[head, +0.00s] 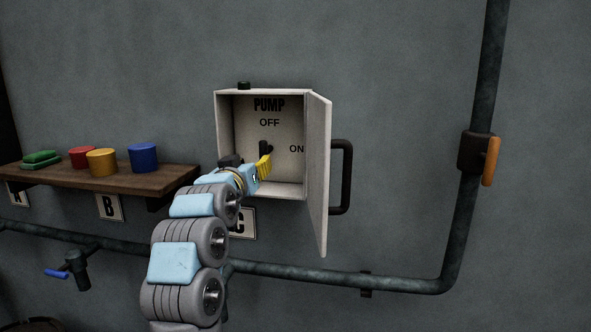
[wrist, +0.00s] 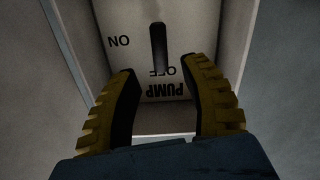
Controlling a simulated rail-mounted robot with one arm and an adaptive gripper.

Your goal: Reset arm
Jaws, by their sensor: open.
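My gripper (head: 263,166) is inside the open pump box, its yellow fingers pointing at the back panel. In the wrist view my gripper (wrist: 163,68) is open, with a gap between its two ridged fingers and nothing held. The dark switch lever (head: 264,148) stands on the panel below the word OFF. In the wrist view, which is upside down, the lever (wrist: 158,42) lies beyond the gap between the fingertips and overlaps the OFF lettering. I cannot tell whether a finger touches it. My arm partly hides the box's lower left.
The box door (head: 319,180) is swung open on the right, with a dark handle (head: 346,178). A wooden shelf (head: 160,178) on the left bears red, yellow and blue cylinders and a green piece. A pipe (head: 300,272) runs below, with an orange-handled valve (head: 490,161) at the right.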

